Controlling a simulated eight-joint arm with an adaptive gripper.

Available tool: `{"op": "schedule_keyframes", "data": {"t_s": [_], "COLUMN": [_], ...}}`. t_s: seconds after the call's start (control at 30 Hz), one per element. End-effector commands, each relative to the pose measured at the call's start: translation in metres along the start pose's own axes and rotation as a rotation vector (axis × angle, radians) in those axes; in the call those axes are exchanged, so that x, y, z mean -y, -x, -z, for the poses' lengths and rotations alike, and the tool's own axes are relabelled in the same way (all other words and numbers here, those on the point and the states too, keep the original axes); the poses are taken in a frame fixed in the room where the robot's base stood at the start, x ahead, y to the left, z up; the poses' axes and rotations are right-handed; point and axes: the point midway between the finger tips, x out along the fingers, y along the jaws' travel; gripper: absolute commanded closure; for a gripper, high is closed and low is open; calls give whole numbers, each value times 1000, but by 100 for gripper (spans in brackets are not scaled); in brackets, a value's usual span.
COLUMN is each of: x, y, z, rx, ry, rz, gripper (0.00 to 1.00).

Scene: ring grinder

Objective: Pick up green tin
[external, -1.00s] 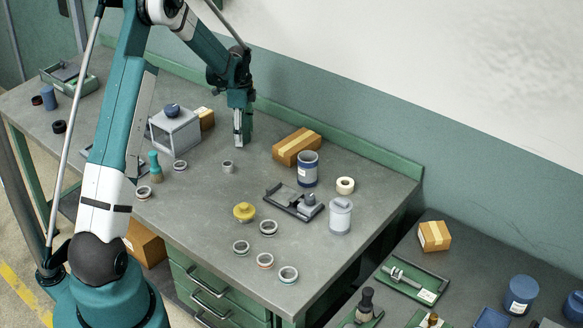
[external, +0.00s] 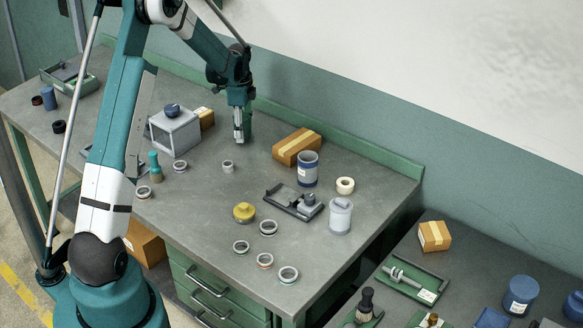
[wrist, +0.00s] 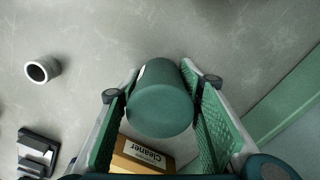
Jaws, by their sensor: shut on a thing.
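The green tin (wrist: 160,103) is a dark green cylinder between the two fingers in the wrist view. In the external view it shows as a green strip (external: 248,128) beside the fingers, near the back edge of the bench. My gripper (wrist: 161,88) has its green-padded fingers closed on the tin's sides. In the external view my gripper (external: 239,138) points down at the tin. Whether the tin's base touches the bench is hard to tell.
A cardboard box (external: 297,147) lies to the right of the gripper, and a grey box (external: 175,130) stands to the left. A small metal ring (external: 228,167) lies in front. A blue-grey tin (external: 308,168) stands further right. The green back ledge (wrist: 290,105) runs close by.

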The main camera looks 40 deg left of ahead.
Motion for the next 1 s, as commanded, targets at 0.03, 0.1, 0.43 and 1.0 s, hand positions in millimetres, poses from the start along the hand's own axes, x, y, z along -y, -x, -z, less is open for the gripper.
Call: {"op": "schedule_keyframes", "data": {"t_s": [0.03, 0.1, 0.43, 1.0], "x": [0, 0, 0, 0], "y": [4, 11, 57, 93], "z": [0, 0, 0, 0], "rx": [0, 0, 0, 0], "ry": [0, 0, 0, 0], "rz": [0, 0, 0, 0], "gripper": [79, 79, 79, 79]}}
